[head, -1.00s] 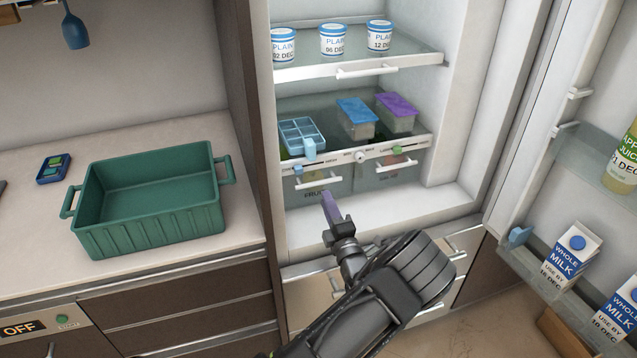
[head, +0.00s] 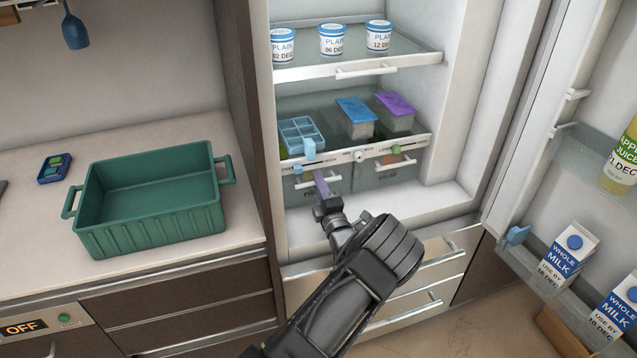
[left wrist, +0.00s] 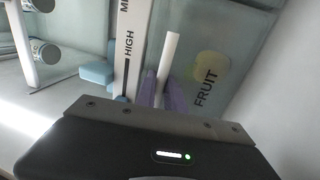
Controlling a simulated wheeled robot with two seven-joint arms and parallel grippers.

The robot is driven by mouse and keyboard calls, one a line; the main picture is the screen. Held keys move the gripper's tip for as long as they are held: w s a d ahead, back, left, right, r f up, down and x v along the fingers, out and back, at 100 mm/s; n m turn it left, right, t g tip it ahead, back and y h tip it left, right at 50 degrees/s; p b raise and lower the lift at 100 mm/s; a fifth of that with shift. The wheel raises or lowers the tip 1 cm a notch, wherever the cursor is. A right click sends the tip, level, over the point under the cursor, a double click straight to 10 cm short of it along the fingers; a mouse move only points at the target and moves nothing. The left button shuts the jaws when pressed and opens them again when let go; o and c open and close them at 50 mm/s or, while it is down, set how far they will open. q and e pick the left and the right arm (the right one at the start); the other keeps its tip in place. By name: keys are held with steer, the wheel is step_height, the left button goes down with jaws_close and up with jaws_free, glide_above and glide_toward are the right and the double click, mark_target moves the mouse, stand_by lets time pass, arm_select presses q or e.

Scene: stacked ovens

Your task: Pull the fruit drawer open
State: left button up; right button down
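The fruit drawer (head: 297,196) is the left of two clear drawers low in the fridge and looks shut. Its white bar handle (head: 303,185) runs across its front. The left wrist view shows the handle (left wrist: 169,58) and the FRUIT label (left wrist: 206,87). My left gripper (head: 320,178) is at the handle's middle. Its purple fingers (left wrist: 161,92) stand apart in the left wrist view, one on each side of the bar. Whether they touch it is hard to tell. In the head view the gripper hides part of the label. My right gripper is out of view.
The fridge door (head: 560,180) stands open at the right with milk cartons (head: 568,254). A slider strip with a blue knob (head: 309,149) runs just above the drawer. A second drawer (head: 385,175) is beside it. A green crate (head: 150,205) sits on the left counter.

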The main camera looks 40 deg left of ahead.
arm_select(q)
jaws_close()
steer(key=shift+d+f, duration=0.1)
stand_by(1.2)
